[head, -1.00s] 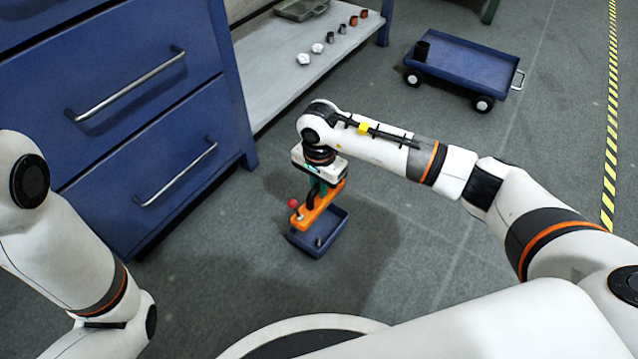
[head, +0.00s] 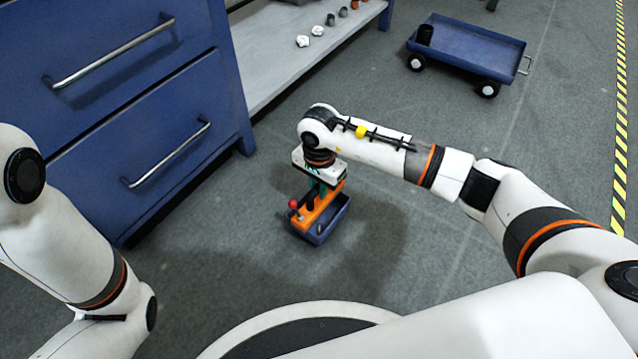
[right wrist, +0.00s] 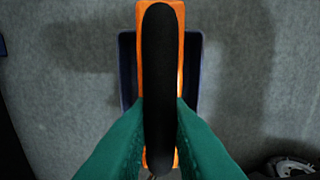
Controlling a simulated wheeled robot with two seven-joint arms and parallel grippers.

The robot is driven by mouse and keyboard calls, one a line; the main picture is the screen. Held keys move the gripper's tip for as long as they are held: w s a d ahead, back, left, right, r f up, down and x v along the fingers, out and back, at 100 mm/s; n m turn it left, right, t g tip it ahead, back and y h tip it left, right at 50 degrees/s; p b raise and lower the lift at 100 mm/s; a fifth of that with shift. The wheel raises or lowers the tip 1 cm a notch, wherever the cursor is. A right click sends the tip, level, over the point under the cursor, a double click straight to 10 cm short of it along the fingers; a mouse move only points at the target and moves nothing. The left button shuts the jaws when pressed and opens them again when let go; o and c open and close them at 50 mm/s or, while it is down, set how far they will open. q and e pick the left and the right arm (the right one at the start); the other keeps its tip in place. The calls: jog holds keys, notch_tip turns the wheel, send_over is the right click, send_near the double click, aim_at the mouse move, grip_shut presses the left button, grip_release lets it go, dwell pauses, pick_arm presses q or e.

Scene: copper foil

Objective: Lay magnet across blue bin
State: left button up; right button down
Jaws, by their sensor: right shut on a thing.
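The magnet is an orange bar (head: 323,207) with a black handle and a red-knobbed lever (head: 293,204). My right gripper (head: 317,188), with green fingers, is shut on its handle. In the right wrist view the black handle (right wrist: 160,80) runs between the green fingers (right wrist: 160,125). The blue bin (head: 338,224) is a small open tray on the floor, directly below the bar. The bin's rim shows on both sides of the bar in the right wrist view (right wrist: 127,70). I cannot tell whether the bar touches the rim. My left gripper is out of view.
A blue drawer cabinet (head: 150,110) stands at the left. A grey low shelf (head: 270,65) holds several small white and dark parts. A blue cart (head: 470,60) with a dark cup stands at the back right. The floor around the bin is clear.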

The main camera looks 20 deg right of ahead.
jog(key=shift+f, duration=0.3)
jog(key=c, duration=0.9)
grip_release()
jog(key=shift+r+p, duration=2.7)
jog(key=shift+r, duration=0.85)
